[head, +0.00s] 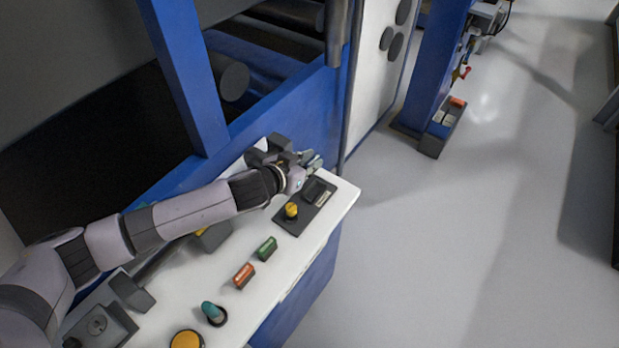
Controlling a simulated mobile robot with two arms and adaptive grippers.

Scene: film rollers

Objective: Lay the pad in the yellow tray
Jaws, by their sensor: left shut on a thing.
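My left gripper (314,162) is at the far end of the white console top (346,196), above or beside a black panel (297,219). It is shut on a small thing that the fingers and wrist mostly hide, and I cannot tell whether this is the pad. I cannot make out a pad elsewhere. No yellow tray shows clearly; a small yellow patch (201,232) sits under my left forearm, mostly hidden. My right gripper is out of view.
The console carries a yellow knob (291,210), a green switch (266,249), an orange switch (244,275), a teal knob (213,312) and a yellow round button (187,340). A blue machine frame (184,75) stands behind. Grey floor at right is mostly clear.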

